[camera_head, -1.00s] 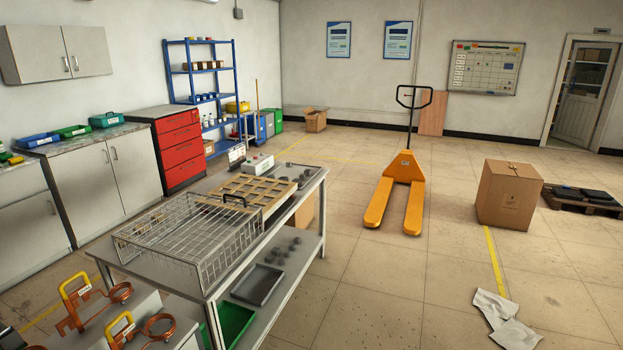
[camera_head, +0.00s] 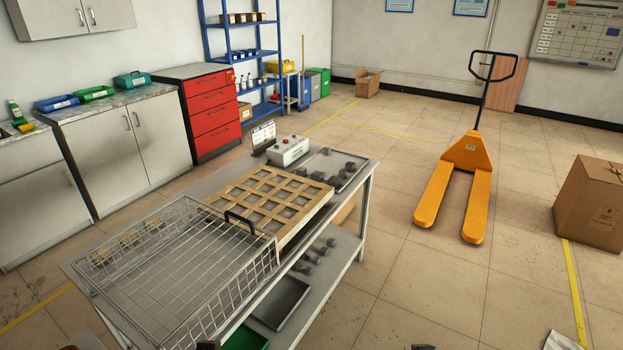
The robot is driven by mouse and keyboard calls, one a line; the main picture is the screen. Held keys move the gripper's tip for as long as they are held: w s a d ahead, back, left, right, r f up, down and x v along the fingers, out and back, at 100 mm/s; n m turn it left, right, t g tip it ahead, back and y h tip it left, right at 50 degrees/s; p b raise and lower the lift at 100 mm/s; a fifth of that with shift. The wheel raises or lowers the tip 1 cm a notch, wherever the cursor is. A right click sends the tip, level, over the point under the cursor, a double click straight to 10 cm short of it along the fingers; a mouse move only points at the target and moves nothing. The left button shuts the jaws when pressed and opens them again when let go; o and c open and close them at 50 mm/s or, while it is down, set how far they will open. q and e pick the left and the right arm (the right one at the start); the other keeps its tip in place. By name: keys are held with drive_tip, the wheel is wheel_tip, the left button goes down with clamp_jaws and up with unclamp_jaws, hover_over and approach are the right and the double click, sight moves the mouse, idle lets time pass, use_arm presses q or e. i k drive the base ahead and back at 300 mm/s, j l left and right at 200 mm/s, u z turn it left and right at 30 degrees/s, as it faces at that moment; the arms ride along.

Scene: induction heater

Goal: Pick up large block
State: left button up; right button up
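Several dark grey blocks (camera_head: 335,181) sit in and around a shallow tray (camera_head: 325,158) on the far right end of the metal table. More small dark blocks (camera_head: 311,256) lie on the table's lower shelf. I cannot tell from here which one is the large block. Two small dark bits at the bottom edge look like the tips of my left gripper (camera_head: 208,345) and my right gripper (camera_head: 422,347). Both are far from the tray, and too little shows to tell whether they are open or shut.
The table top (camera_head: 95,290) also bears a wire basket (camera_head: 205,303), a wooden grid (camera_head: 232,195) and a white control box (camera_head: 288,150). A grey tray (camera_head: 280,302) and a green bin (camera_head: 245,339) are below. An orange pallet jack (camera_head: 466,155) stands right; floor between is clear.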

sight(317, 177)
drive_tip(key=i+l+z, duration=0.1)
drive_tip(key=i+l, duration=0.2)
drive_tip(key=i, duration=0.2)
drive_tip(key=i+l+z, duration=0.1)
drive_tip(key=i, duration=0.45)
drive_tip(key=l, duration=0.1)
